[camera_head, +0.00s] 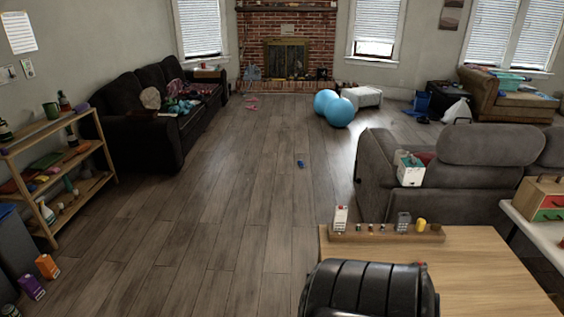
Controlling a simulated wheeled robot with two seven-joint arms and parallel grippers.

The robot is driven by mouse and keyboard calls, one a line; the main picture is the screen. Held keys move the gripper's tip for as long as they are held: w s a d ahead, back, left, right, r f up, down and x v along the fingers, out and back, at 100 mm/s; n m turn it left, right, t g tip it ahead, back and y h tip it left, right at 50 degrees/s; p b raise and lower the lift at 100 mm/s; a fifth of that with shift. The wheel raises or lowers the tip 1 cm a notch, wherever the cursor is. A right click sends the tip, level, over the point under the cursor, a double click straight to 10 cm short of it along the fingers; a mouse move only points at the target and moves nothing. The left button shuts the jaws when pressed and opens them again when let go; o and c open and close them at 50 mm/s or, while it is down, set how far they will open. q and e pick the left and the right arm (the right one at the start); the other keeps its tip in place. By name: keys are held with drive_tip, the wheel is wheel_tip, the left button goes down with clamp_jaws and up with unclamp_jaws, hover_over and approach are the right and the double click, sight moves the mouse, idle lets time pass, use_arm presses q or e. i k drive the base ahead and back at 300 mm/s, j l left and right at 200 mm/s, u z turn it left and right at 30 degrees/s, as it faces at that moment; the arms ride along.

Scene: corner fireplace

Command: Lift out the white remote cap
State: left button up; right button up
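I cannot make out a white remote cap in the head view. A wooden tray (375,237) lies along the far edge of the wooden table (480,275). On it stand a white and red carton (340,218), a grey translucent item (403,222), a yellow item (421,225) and several tiny things too small to name. Neither of my grippers is in view.
A grey sofa (490,165) is at right, a dark sofa (150,140) and wooden shelf (55,170) at left. The middle floor is mostly open, with a small blue object (300,163) and blue balls (339,112).

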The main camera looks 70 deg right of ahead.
sight(344, 212)
drive_tip(key=i+z, duration=0.3)
drive_tip(key=i, duration=0.2)
drive_tip(key=i+j+z, duration=0.3)
drive_tip(key=i, duration=0.15)
drive_tip(key=i+l+z, duration=0.2)
drive_tip(key=z, duration=0.25)
drive_tip(key=i+z, duration=0.7)
drive_tip(key=z, duration=0.25)
drive_tip(key=i+j+z, duration=0.1)
drive_tip(key=i+z, duration=0.2)
drive_tip(key=z, duration=0.15)
